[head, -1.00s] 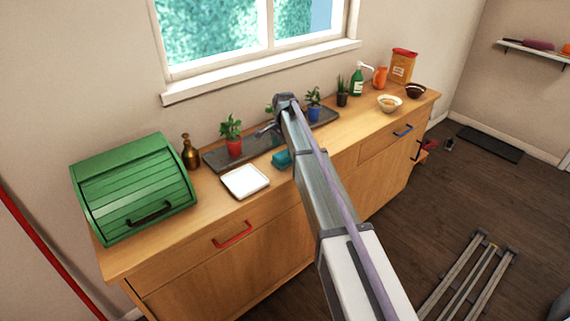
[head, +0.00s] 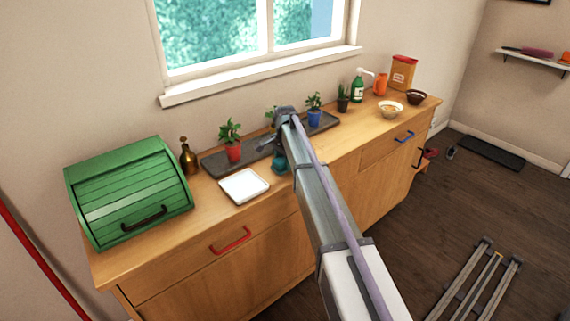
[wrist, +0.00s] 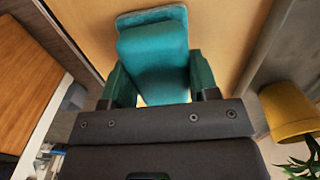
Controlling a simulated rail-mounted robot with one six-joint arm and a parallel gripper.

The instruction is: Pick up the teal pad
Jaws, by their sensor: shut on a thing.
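The teal pad (wrist: 155,65) is a block with a wider, flat, lighter-edged end. In the wrist view it lies between the two teal-faced fingers of my gripper (wrist: 160,82), which is shut on it. In the head view the pad (head: 279,160) shows just left of my arm, over the counter near the dark tray, and looks upright. My arm hides part of the pad and most of my gripper there. I cannot tell how far the pad is above the counter.
A white square dish (head: 244,186) lies left of the pad. A dark tray (head: 216,163) behind holds potted plants, including a red pot (head: 234,151) and a blue pot (head: 314,117). A yellow pot (wrist: 289,110) is close in the wrist view.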

